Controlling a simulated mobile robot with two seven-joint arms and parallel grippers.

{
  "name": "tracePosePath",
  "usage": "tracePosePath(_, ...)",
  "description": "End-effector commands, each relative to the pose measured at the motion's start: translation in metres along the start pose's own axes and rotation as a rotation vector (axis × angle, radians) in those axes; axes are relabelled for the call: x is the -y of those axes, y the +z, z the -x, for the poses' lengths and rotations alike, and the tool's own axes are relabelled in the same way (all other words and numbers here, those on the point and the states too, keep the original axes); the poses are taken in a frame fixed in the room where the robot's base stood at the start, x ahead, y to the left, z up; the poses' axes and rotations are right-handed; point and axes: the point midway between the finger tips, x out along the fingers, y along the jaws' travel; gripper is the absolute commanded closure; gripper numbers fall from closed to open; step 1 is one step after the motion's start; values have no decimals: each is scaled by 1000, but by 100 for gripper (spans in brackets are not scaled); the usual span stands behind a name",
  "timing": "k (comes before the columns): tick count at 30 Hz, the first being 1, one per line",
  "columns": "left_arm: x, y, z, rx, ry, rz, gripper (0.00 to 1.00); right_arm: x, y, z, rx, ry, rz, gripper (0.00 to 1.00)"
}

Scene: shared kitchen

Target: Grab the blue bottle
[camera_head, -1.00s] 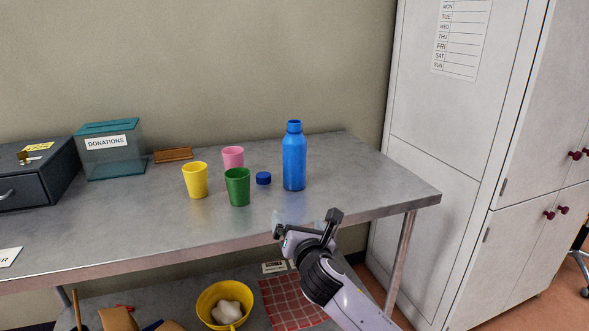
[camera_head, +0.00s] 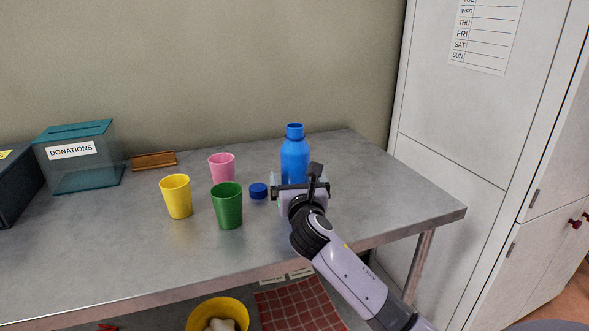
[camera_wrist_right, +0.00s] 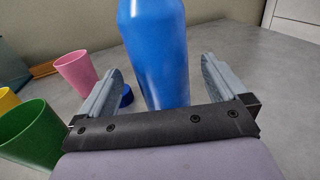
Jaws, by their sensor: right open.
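The blue bottle (camera_head: 295,157) stands upright and uncapped on the metal table, near its right end. My right gripper (camera_head: 300,188) is in front of it in the head view and hides its lower part. In the right wrist view the bottle (camera_wrist_right: 157,50) rises between the two open fingers of the gripper (camera_wrist_right: 160,85), with a visible gap to the right finger. I cannot tell how far the bottle reaches in between the fingertips. My left gripper is not in view.
A blue cap (camera_head: 258,191) lies just left of the bottle. Green (camera_head: 227,206), yellow (camera_head: 176,197) and pink (camera_head: 222,168) cups stand further left. A donations box (camera_head: 78,158) is at the far left. The table (camera_head: 390,195) is clear right of the bottle.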

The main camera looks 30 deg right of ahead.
Motion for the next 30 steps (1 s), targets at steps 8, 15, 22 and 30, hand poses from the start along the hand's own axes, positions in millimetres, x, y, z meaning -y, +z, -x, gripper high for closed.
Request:
tracePosePath(8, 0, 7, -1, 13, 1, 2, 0, 0, 1, -25, -1, -1, -4, 1)
tracePosePath(15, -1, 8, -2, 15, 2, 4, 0, 0, 1, -52, -1, 0, -2, 1)
tracePosePath(22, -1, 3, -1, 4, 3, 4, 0, 0, 2, -59, -1, 1, -2, 1)
tracePosePath(30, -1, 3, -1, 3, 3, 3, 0, 0, 2, -59, -1, 0, -1, 40)
